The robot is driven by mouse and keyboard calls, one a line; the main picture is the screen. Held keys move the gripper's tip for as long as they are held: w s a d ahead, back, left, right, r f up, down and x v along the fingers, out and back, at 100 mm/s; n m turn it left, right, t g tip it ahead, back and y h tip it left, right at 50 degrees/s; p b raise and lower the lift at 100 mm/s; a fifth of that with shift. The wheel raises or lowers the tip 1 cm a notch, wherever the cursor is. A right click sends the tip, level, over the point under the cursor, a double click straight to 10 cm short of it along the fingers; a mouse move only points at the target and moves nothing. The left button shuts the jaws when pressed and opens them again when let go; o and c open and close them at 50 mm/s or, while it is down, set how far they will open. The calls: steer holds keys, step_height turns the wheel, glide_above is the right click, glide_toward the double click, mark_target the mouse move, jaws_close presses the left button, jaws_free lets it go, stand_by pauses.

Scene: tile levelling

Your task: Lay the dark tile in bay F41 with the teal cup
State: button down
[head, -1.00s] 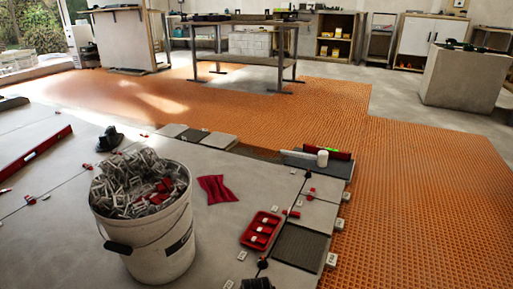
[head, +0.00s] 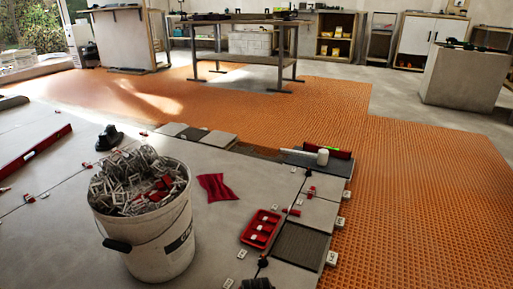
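No teal cup shows in the head view, and my gripper is not in view. A dark slab (head: 335,167) lies at the far right corner of the laid tiles, with tools on it; I cannot tell if it is the dark tile. A dark, ribbed rectangular bay (head: 300,244) lies at the near right between grey tiles. Small white tags (head: 331,258) stand along the right edge, too small to read, so I cannot tell which bay is F41.
A white bucket (head: 160,245) full of clips stands at the front. Nearby are a red tray (head: 261,229), a red cloth (head: 217,187), a black cup-like tool (head: 109,138) and a red level (head: 35,158). Orange matting (head: 430,200) spreads behind and right. A workbench (head: 245,55) stands beyond.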

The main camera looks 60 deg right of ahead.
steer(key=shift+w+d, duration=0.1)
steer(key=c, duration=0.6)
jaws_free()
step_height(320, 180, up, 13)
steer(key=p, duration=1)
